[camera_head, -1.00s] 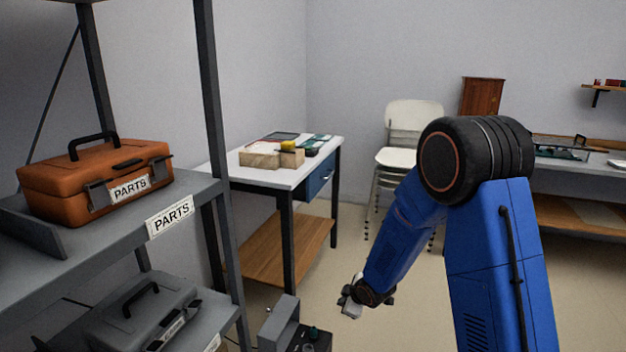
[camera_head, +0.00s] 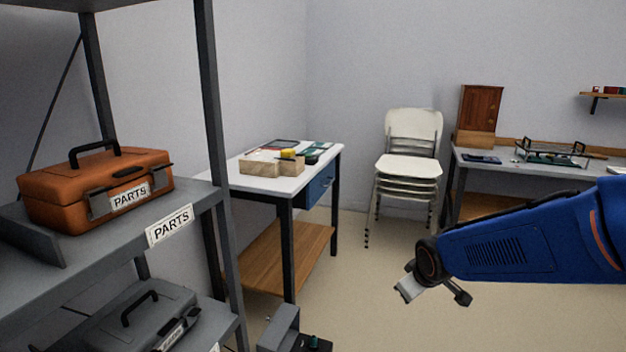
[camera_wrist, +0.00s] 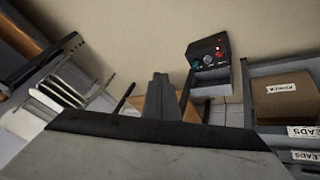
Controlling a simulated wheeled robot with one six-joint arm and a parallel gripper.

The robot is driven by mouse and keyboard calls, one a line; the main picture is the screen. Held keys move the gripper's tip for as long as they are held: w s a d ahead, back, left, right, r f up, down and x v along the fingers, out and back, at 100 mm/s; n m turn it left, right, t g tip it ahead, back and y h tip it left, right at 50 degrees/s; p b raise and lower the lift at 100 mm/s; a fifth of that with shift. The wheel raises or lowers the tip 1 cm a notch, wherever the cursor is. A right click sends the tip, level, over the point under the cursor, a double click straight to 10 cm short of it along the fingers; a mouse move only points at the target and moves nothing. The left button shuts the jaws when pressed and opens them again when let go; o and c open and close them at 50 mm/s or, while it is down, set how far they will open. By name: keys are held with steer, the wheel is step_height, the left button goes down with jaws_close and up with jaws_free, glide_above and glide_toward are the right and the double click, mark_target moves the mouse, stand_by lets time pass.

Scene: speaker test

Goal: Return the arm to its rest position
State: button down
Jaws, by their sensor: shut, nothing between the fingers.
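My blue arm reaches in from the right edge of the head view, lying nearly level, with its dark wrist at the left end. My gripper (camera_head: 408,289) shows small beyond the wrist, over the open floor, clear of the furniture. In the wrist view my gripper (camera_wrist: 160,82) points away from the camera with its fingers together and nothing between them. Part of the arm runs out of the head view on the right.
A shelf (camera_head: 185,205) holds an orange PARTS case (camera_head: 75,190) and a grey case (camera_head: 125,325). A white-topped table (camera_head: 265,182), stacked chairs (camera_head: 408,168) and a workbench (camera_head: 600,175) stand behind. A button box (camera_wrist: 208,55) shows in the wrist view.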

steer(key=s+d+r+m, duration=0.2)
steer(key=s+r+m, duration=0.1)
steer(key=s, duration=1)
steer(key=s+d+r+m+g, duration=0.1)
steer(key=s+d+r+m, duration=0.1)
steer(key=s, duration=1.1)
step_height(320, 180, up, 2)
steer(key=shift+r+m+g, duration=0.1)
steer(key=shift+m+g, duration=0.2)
steer(key=shift+m, duration=0.4)
